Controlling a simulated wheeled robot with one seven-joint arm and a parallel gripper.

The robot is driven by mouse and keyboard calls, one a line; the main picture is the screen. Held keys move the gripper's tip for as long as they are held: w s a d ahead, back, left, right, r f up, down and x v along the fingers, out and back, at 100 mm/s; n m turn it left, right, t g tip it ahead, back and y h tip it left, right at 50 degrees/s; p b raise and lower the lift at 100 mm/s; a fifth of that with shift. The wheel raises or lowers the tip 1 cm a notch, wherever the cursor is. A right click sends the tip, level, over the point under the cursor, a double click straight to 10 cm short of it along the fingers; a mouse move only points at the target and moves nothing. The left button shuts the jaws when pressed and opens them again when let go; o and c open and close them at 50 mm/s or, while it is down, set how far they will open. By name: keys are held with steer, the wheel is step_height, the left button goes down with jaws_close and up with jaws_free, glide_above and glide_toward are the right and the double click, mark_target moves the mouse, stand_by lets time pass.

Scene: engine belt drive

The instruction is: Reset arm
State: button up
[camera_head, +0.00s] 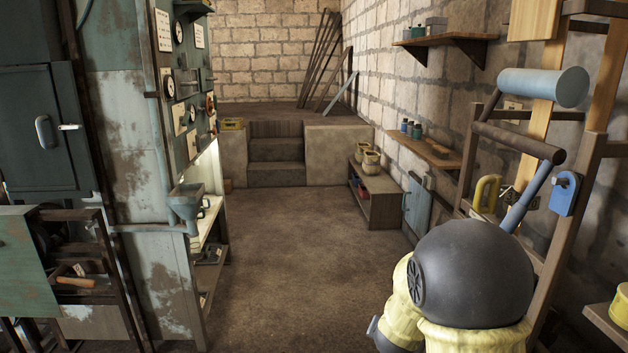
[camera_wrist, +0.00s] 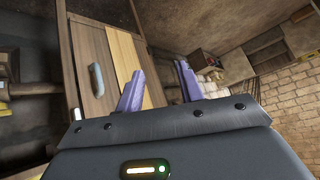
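My gripper (camera_wrist: 160,88) shows in the wrist view with two purple fingers standing apart. It is open, and nothing shows between the fingers. Beyond them are a wooden panel (camera_wrist: 122,60) and a pale handle (camera_wrist: 97,78) on a darker wooden front. In the head view, part of my arm with a dark rounded cap shows at the lower right. I cannot make out the gripper fingers there.
A wooden rack (camera_head: 585,170) stands at the right. A low bench (camera_head: 385,200) is by the right wall. The middle floor (camera_head: 300,260) is clear up to the steps (camera_head: 275,150).

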steer(key=s+a+r+n+g+y, duration=0.1)
steer(key=s+a+n+g, duration=0.15)
steer(key=s, duration=0.75)
steer(key=s+a+r+n+g+y, duration=0.1)
steer(key=s+n+g+y, duration=0.2)
steer(key=s, duration=0.7)
step_height(320, 180, up, 22)
steer(key=n+h+p, duration=0.1)
steer(key=p, duration=2.1)
steer(key=shift+w, duration=0.15)
steer(key=shift+w+d, duration=0.1)
steer(key=shift+w, duration=0.05)
